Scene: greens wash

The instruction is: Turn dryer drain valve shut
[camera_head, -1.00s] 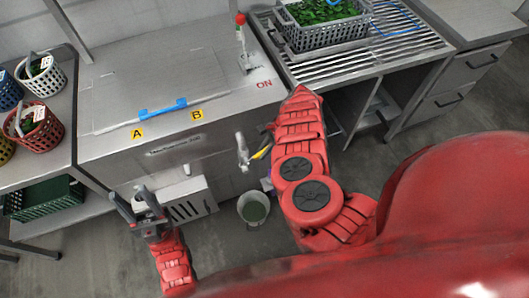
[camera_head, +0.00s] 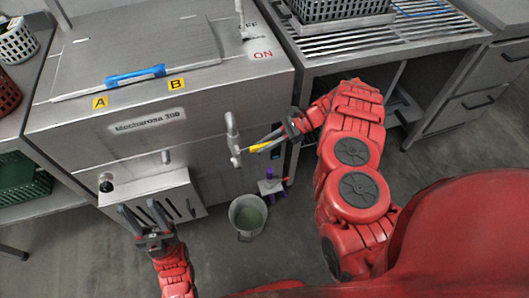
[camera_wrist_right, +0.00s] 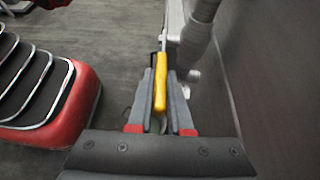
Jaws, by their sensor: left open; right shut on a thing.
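The drain valve (camera_head: 233,140) is a grey metal fitting on the front of the steel dryer, with a yellow lever handle (camera_head: 262,146) pointing out to the right in the head view. My right gripper (camera_head: 282,137) is shut on the yellow handle near its outer end. In the right wrist view the yellow handle (camera_wrist_right: 160,82) lies between the fingers of my right gripper (camera_wrist_right: 161,88), beside the grey pipework (camera_wrist_right: 197,38). My left gripper (camera_head: 140,206) is open and empty, low in front of the dryer's vented box.
A bucket (camera_head: 236,211) with greenish liquid stands on the floor below the valve. A small purple and grey item (camera_head: 270,186) is right of it. The vented box (camera_head: 160,200) juts from the dryer at left. A slatted steel table (camera_head: 345,40) stands at right.

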